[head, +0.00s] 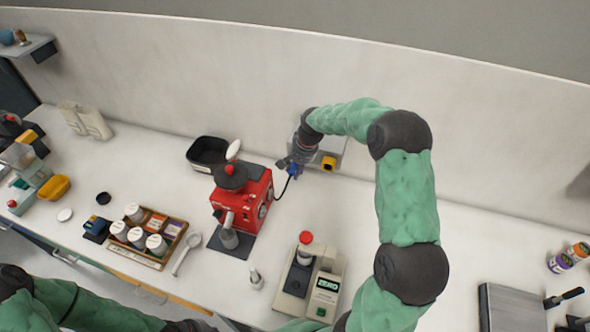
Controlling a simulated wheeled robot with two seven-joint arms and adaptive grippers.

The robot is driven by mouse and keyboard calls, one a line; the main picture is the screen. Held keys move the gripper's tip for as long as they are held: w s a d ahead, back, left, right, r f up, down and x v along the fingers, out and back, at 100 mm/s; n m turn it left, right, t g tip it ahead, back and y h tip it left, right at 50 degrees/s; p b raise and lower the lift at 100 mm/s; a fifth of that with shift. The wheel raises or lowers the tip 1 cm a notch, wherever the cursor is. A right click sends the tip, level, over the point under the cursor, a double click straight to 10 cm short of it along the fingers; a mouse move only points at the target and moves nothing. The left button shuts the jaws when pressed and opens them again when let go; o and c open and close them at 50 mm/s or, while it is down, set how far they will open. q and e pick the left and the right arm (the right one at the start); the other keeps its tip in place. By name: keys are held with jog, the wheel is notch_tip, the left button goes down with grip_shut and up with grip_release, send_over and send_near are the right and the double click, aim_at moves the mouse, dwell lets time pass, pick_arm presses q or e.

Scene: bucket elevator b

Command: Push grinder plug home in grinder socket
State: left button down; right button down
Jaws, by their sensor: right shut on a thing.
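The red grinder (240,196) stands on the worktop left of centre, and its black cable (283,188) runs up to my right gripper. My right gripper (291,166) is shut on the grinder plug (293,171), a small blue piece at the cable's end. The gripper is at the left side of a pale socket panel (336,147) near the back wall. The grinder socket cannot be made out behind the gripper, nor how deep the plug sits. My left arm crosses the lower left corner; its gripper is out of view.
A black bin (207,151) stands behind the grinder. A scale-like beige machine (310,282) with a red-capped jar is in front. A wooden tray (147,236) of jars is left.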

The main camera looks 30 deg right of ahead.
jog(key=shift+w+d, duration=0.1)
jog(key=c, duration=0.8)
grip_release()
jog(key=shift+c, duration=0.2)
jog(key=v, duration=1.2)
